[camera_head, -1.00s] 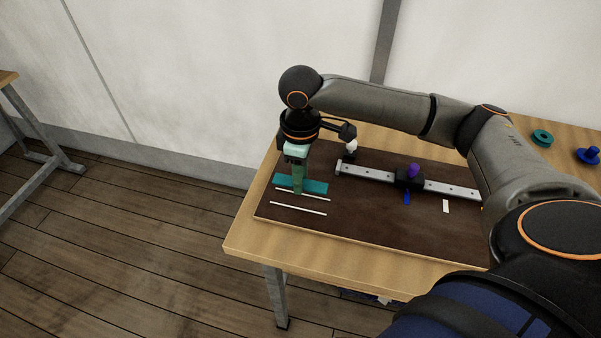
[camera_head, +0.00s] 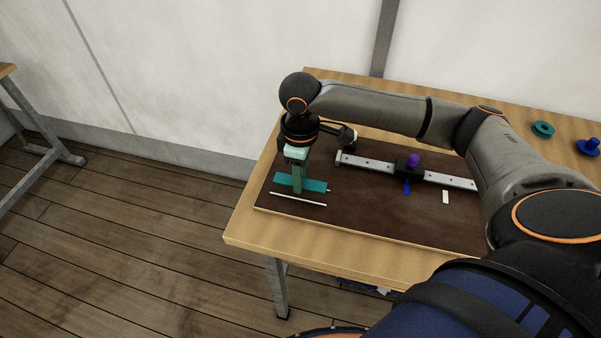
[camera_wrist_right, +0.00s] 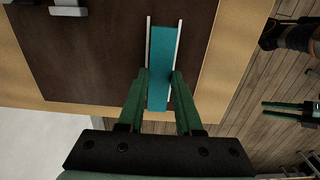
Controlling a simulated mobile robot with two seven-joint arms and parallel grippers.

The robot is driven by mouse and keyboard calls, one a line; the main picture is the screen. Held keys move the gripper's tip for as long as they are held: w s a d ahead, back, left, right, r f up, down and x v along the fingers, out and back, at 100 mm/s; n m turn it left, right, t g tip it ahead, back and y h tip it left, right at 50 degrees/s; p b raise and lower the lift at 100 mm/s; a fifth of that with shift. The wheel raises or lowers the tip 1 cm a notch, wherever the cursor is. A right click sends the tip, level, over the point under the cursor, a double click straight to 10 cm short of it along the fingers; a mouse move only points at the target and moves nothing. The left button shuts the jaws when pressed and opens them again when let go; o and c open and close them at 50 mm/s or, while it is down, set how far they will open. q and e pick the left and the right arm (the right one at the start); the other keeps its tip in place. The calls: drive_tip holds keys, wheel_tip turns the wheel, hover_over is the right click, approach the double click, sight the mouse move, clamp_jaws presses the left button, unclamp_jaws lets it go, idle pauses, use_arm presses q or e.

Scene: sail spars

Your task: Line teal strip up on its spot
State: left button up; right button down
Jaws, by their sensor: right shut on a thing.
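The teal strip (camera_head: 314,185) is held by my right gripper (camera_head: 297,190) over the left end of the dark board (camera_head: 352,210). In the right wrist view the strip (camera_wrist_right: 160,60) shows between the two green fingers, and between two white lines on the board. There it is closer to the right line (camera_wrist_right: 177,45) than to the left line (camera_wrist_right: 147,40). In the head view it hides most of the far line, while the near line (camera_head: 298,199) is clear. I cannot tell its exact height. My left gripper (camera_wrist_right: 283,110) shows at the right wrist view's edge, with its fingers apart.
A metal rail (camera_head: 445,181) with a black slider and purple knob (camera_head: 413,160) lies on the board. A white mark (camera_head: 445,197) is in front of it. A teal ring (camera_head: 543,129) and a blue piece (camera_head: 588,147) are at the table's right. The board's front middle is clear.

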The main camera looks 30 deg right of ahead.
drive_tip(key=shift+f, duration=1.25)
drive_tip(key=c, duration=0.5)
unclamp_jaws()
drive_tip(key=shift+c, duration=0.8)
drive_tip(key=shift+r, duration=3.55)
